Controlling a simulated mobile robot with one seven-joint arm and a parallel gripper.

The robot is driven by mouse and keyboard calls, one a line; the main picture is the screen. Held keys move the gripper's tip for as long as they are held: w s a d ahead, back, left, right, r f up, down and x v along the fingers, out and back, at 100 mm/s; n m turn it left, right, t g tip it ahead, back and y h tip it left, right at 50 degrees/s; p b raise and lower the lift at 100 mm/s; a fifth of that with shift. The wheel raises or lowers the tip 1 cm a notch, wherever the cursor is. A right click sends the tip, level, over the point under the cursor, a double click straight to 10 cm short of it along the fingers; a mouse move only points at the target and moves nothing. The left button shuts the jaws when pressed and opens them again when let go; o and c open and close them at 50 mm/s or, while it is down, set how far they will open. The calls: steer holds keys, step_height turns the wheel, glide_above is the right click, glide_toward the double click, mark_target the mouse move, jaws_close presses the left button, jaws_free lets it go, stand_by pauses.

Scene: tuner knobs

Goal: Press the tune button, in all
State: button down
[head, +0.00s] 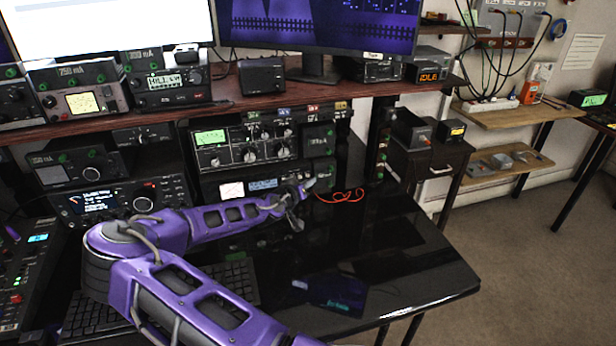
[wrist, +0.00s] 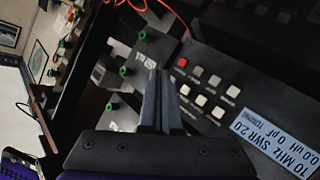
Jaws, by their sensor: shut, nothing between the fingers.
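The tuner (wrist: 245,105) is a dark box with a pale lit display (wrist: 275,140) reading "10 MHz SWR 2.0". Beside the display is a block of small buttons (wrist: 207,85): several pale ones and one red button (wrist: 183,63). Their labels are too small to read, so I cannot tell which is the tune button. My gripper is shut and empty. In the wrist view its fingertips (wrist: 160,74) appear just left of the buttons; contact cannot be told.
A red cable (head: 342,195) lies on the glossy black desk (head: 425,262), right of my gripper. Larger radios with knobs (head: 245,145) stand above the tuner. A keyboard (head: 240,278) lies partly under my arm. The desk's right side is mostly clear.

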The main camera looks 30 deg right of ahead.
steer(key=shift+s, duration=0.1)
steer(key=shift+s+a+p, duration=0.2)
steer(key=shift+s, duration=0.6)
steer(key=shift+s+a+p, duration=0.15)
steer(key=shift+s+a, duration=0.05)
steer(key=shift+s, duration=0.55)
steer(key=shift+s+a+p, duration=0.2)
steer(key=shift+s, duration=0.6)
